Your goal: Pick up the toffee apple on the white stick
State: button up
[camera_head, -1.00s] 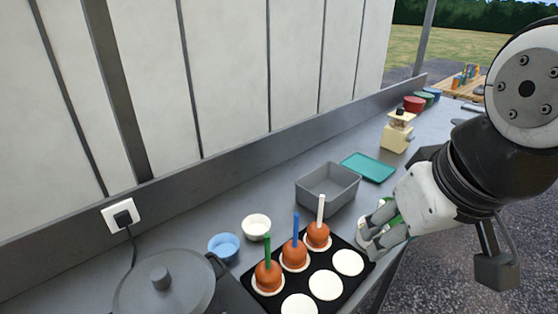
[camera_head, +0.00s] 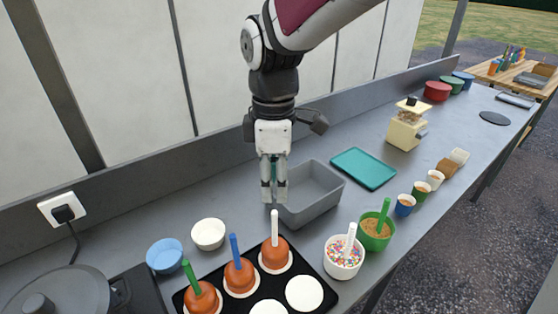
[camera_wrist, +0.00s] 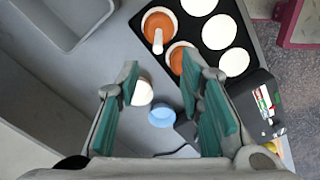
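The toffee apple on the white stick (camera_head: 274,257) stands upright in a white paper case at the back right of the black tray (camera_head: 325,291). It also shows in the wrist view (camera_wrist: 160,20), near the top. Toffee apples on a blue stick (camera_head: 240,277) and a green stick (camera_head: 202,298) stand to its left. My gripper (camera_head: 274,198) points down, above and behind the white stick, apart from it. In the wrist view my gripper (camera_wrist: 160,66) has its green-padded fingers spread with nothing held between them.
A grey bin (camera_head: 335,192) stands just behind, with a teal lid (camera_head: 364,168) beyond. White (camera_head: 208,235) and blue (camera_head: 165,256) bowls sit left. A sprinkle cup (camera_head: 342,262) and green cup (camera_head: 375,236) stand right of the tray. A pot (camera_head: 60,290) is front left.

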send_over(275, 245)
jog(key=f, duration=1.3)
jog(key=shift+w+f+p, duration=0.35)
jog(key=shift+f, duration=0.05)
grip_shut()
